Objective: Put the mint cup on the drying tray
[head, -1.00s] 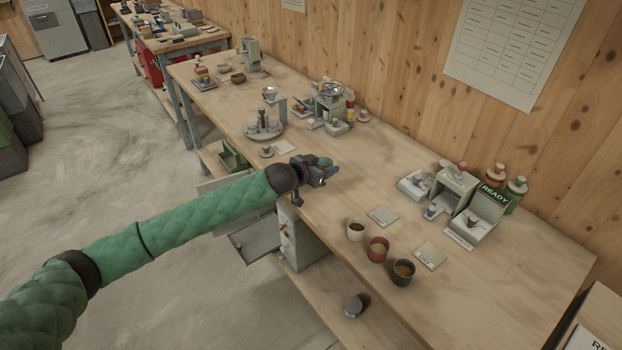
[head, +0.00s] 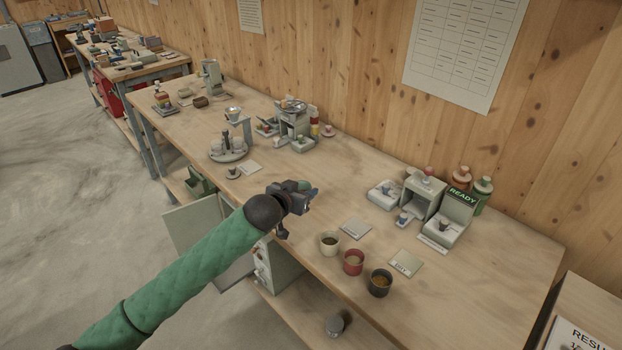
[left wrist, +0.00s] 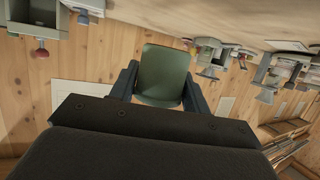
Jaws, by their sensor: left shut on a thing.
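My left gripper (head: 306,191) is shut on the mint cup, a muted green piece (left wrist: 163,74) that fills the space between the two dark fingers in the left wrist view. In the head view only a small greenish part of the cup (head: 312,188) shows past the fingers, above the bench. A flat pale square (head: 405,263), with lettering that seems to read DRY, lies at the bench's front right; it looks like the drying tray. It is empty, and the gripper is to its left and apart from it. My right gripper is not in view.
Cream (head: 329,243), red (head: 353,262) and dark (head: 379,283) filled bowls stand along the front edge near the tray. A plain flat square (head: 355,229) lies behind them. A READY station (head: 452,220) and other small machines stand farther back. The middle of the bench is clear.

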